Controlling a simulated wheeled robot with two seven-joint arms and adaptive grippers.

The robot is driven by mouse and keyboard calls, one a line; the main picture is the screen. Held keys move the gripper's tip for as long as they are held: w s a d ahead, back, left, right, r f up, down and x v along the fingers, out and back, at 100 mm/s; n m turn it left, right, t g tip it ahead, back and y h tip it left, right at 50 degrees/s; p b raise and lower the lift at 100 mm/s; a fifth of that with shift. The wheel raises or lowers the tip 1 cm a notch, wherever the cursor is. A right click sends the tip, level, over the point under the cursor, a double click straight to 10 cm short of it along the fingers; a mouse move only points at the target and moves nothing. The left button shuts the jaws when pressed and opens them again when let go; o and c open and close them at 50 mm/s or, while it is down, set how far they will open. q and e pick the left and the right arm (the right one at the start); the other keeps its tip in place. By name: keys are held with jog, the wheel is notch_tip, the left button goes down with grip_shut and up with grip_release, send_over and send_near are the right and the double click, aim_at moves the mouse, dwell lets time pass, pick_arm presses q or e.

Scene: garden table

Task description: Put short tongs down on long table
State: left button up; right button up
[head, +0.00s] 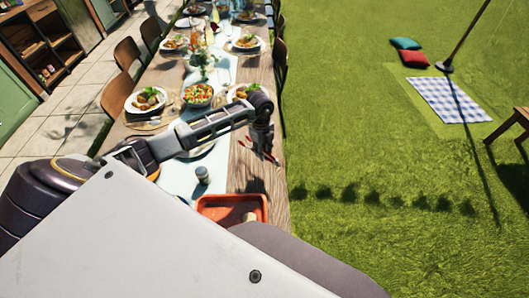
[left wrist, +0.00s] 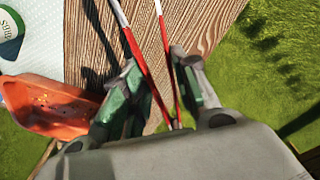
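The short tongs (left wrist: 140,58), with red and pale metal arms, lie between the fingers of my left gripper (left wrist: 155,62) in the left wrist view. The fingers flank the two spread arms and appear closed on them. In the head view the left gripper (head: 263,138) is over the right side of the long table (head: 276,190), with the red parts of the tongs (head: 268,157) showing below it. A shadow falls on the bare wood nearby. The table's wood (left wrist: 208,25) also shows beneath the tongs in the left wrist view. My right gripper is not in view.
An orange tray (head: 230,199) sits at the near end of the table, with a small jar (head: 203,175) beyond it. A salad bowl (head: 198,94) and several filled plates stand farther back. Chairs line the left side. Grass lies right of the table edge.

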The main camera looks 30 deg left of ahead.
pick_arm(q)
jog(key=shift+w+a+n, duration=0.35)
jog(key=shift+w+n, duration=0.05)
jog(key=shift+w, duration=0.3)
jog(key=shift+a+y, duration=0.15)
jog(key=shift+y, duration=0.35)
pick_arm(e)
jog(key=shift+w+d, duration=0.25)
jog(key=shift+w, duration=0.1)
pick_arm(q)
jog(key=shift+n+t+y, duration=0.3)
jog(key=shift+n+y, duration=0.1)
jog(key=shift+y, duration=0.1)
jog(key=shift+f, duration=0.2)
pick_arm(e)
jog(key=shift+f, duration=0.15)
pick_arm(q)
jog(key=b, duration=0.4)
send_over(263, 164)
jog(key=shift+f, duration=2.6)
jog(key=shift+f+b, duration=0.5)
jog(key=shift+f, duration=0.25)
jog(key=shift+f+b, duration=0.4)
jog(key=shift+f, duration=0.35)
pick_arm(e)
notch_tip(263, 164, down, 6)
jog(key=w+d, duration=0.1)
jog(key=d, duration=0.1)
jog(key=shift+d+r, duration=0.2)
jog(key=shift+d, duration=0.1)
